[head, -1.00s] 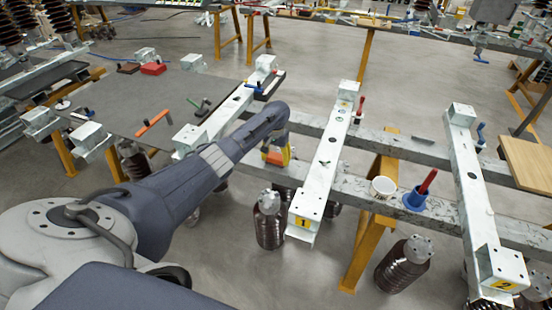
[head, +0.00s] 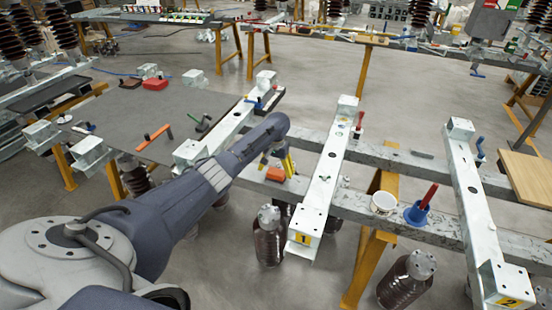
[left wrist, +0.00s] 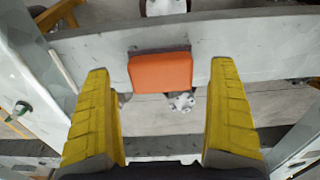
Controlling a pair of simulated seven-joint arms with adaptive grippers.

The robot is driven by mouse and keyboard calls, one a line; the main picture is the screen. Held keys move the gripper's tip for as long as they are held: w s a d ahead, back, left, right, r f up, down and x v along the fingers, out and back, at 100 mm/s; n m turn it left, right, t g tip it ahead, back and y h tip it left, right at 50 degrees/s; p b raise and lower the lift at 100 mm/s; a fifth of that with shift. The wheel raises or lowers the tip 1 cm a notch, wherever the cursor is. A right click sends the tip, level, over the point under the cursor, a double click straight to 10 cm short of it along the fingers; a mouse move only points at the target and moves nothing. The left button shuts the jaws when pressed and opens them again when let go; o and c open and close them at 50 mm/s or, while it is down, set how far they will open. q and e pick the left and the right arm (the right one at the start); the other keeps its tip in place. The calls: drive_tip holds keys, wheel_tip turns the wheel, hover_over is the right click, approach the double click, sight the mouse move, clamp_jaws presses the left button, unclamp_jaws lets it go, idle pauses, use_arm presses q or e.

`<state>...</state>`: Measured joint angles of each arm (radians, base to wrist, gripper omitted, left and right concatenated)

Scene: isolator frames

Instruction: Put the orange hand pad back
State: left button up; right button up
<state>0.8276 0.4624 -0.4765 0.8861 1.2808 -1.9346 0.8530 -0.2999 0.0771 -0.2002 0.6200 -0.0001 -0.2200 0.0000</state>
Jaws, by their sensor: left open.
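The orange hand pad (head: 275,174) is a small flat block on the grey steel cross beam (head: 310,188), left of the white bar marked 1 (head: 324,180). In the left wrist view the pad (left wrist: 160,72) lies along the beam's lower edge in the picture. My left gripper (head: 277,158) is above the pad with its yellow fingers spread. In the left wrist view the gripper (left wrist: 160,68) has a finger on each side of the pad, with clear gaps and nothing held. My right gripper is in neither view.
A white cup (head: 383,203) and a blue cup (head: 417,212) with a red handle stand on the beam to the right. A grey table (head: 110,105) at left carries an orange-handled tool (head: 156,136) and a red block (head: 155,84). Brown insulators stand below.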

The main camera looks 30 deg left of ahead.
sight(276, 172)
use_arm(q)
wheel_tip(276, 172, up, 10)
idle(0.5)
